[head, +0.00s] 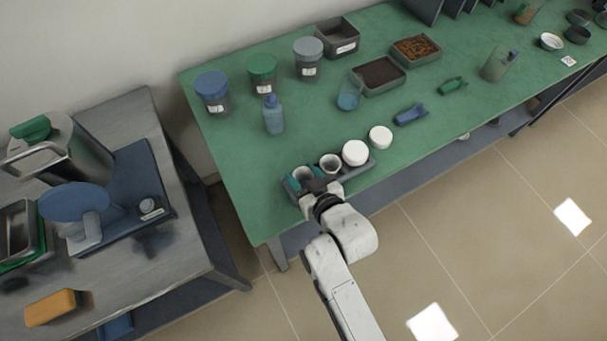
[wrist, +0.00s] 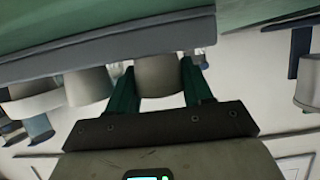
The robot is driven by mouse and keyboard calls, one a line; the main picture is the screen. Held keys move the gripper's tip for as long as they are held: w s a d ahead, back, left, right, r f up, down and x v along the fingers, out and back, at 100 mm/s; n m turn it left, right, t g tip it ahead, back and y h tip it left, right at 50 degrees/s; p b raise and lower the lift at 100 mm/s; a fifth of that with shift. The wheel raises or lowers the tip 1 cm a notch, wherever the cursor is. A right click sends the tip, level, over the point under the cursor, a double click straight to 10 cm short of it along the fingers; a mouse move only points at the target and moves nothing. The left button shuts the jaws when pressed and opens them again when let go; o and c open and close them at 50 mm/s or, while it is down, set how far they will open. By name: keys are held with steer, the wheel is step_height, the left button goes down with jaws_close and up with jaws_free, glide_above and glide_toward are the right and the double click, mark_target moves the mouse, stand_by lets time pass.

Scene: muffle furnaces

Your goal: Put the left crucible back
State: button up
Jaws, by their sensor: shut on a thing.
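A long grey holder (head: 366,166) lies along the front edge of the green table. My gripper (head: 306,180) is at its left end, with its green fingers on either side of the left crucible (head: 302,172). In the wrist view my gripper (wrist: 163,88) is shut on this pale crucible (wrist: 160,74), which stands out against the grey holder strip (wrist: 110,54). I cannot tell whether its base rests in the holder. A second crucible (head: 330,161) stands just right of it, and a white round piece (head: 355,152) sits further right.
A white lid-like disc (head: 380,136) lies on the green table (head: 225,165) beyond the holder's right end. A blue bottle (head: 273,115) and lidded jars (head: 263,75) stand further back. A grey bench (head: 190,235) with equipment is at the left, across a gap.

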steer(key=shift+f, duration=0.1)
steer(key=shift+f, duration=0.1)
steer(key=o, duration=0.8)
steer(key=shift+r, duration=0.25)
steer(key=b+v, duration=0.1)
steer(key=v, duration=1.1)
